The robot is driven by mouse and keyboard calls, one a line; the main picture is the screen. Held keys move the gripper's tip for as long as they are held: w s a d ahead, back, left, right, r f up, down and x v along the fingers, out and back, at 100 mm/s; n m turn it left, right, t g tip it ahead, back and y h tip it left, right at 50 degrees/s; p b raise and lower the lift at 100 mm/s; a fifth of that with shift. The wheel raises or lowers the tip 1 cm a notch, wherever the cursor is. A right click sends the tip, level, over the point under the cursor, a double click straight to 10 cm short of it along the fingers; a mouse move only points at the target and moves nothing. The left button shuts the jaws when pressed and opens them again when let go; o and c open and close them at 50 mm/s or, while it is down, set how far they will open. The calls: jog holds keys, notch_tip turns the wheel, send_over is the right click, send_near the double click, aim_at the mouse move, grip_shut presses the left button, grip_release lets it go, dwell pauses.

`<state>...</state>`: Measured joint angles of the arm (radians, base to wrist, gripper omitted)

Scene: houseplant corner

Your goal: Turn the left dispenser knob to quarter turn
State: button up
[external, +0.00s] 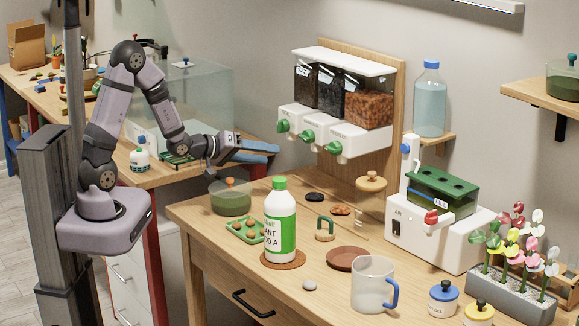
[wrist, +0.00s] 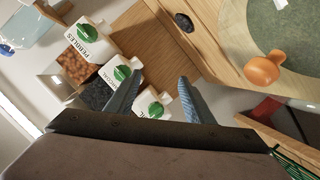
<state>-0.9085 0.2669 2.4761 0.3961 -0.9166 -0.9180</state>
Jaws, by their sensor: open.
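The dispenser (external: 345,105) hangs on a wooden back board and has three white outlets with green knobs. The left knob (external: 282,126) sits on the leftmost outlet. In the wrist view the left knob (wrist: 156,110) shows between my two fingers, beyond them. My gripper (external: 272,153) is open and empty, with its blue fingers apart, below and left of the left knob. In the wrist view my gripper (wrist: 161,75) points toward the outlets. The middle knob (external: 307,136) and right knob (external: 333,147) are to its right.
On the wooden table below stand a green bowl (external: 230,203) with an orange-knobbed lid, a plant-food bottle (external: 280,225), a jar (external: 370,190) and a mug (external: 372,285). A glass tank (external: 200,90) stands behind my arm. The space before the outlets looks clear.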

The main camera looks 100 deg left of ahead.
aim_at(282, 126)
jog(key=s+a+r+n+t+y, duration=0.2)
jog(key=s+a+r+n+y, duration=0.1)
jog(key=s+a+r, duration=0.15)
jog(key=p+x, duration=0.2)
jog(key=x, duration=0.6)
jog(key=shift+s, duration=0.2)
jog(key=shift+a, duration=0.1)
jog(key=c, duration=1)
